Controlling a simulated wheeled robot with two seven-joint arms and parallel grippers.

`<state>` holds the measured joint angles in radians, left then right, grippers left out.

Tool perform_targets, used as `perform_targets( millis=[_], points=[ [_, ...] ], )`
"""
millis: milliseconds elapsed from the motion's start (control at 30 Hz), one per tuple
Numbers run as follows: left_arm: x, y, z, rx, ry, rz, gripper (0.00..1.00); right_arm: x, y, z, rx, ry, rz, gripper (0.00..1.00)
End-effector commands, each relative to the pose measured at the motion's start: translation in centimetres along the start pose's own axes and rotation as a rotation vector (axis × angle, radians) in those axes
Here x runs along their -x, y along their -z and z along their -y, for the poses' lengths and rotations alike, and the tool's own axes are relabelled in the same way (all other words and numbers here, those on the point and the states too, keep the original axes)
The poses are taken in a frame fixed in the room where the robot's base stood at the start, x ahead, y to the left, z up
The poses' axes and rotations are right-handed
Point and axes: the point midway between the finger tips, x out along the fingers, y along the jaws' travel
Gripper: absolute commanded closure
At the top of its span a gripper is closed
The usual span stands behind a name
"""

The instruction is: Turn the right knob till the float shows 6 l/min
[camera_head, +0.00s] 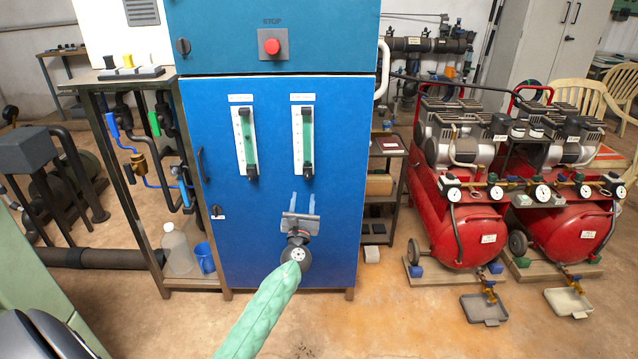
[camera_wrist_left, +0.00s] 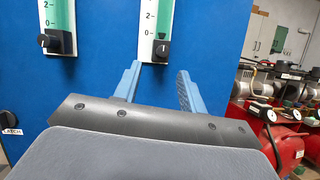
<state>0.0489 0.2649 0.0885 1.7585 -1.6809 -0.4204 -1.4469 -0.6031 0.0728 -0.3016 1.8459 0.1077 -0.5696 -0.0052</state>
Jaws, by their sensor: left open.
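Two white flow meters with green tubes are on the blue cabinet front, the left meter (camera_head: 240,135) and the right meter (camera_head: 298,135). The right knob (camera_head: 308,171) is black and sits at the foot of the right meter; it also shows in the left wrist view (camera_wrist_left: 161,50). The left knob (camera_head: 251,171) is at the foot of the left meter. My left gripper (camera_head: 303,199) is open and empty, just below the right knob. In the left wrist view its blue fingertips (camera_wrist_left: 159,69) are spread either side below that knob, apart from it. I cannot read the floats.
A red stop button (camera_head: 272,46) is above the meters. A black cabinet knob (camera_head: 217,211) is at the left of the door. Red compressors (camera_head: 465,225) stand to the right. A shelf with a bottle (camera_head: 177,249) and blue cup (camera_head: 204,258) is at left. The panel around the meters is clear.

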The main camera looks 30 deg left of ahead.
Motion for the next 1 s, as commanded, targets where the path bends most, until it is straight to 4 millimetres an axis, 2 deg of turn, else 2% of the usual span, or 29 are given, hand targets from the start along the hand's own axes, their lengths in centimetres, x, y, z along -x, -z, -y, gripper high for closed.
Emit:
perform_targets(
  millis=[100,300,700,1000],
  points=[
    [0.0,0.1,0.3,-0.103,0.015,-0.002,0.59,0.0,0.2,0.0,0.001,0.0,-0.012,0.59],
    [-0.5,0.0,0.3,-0.161,0.015,-0.001,0.59,0.1,0.3,0.0,0.001,0.0,-0.012,0.59],
    [-5.8,0.0,0.4,-0.158,0.013,-0.002,0.59,0.5,0.6,0.1,0.001,0.001,-0.01,0.59],
    [-7.7,0.1,0.4,-0.157,0.014,-0.002,0.59,0.6,0.7,0.2,0.001,0.001,-0.01,0.59]
  ],
)
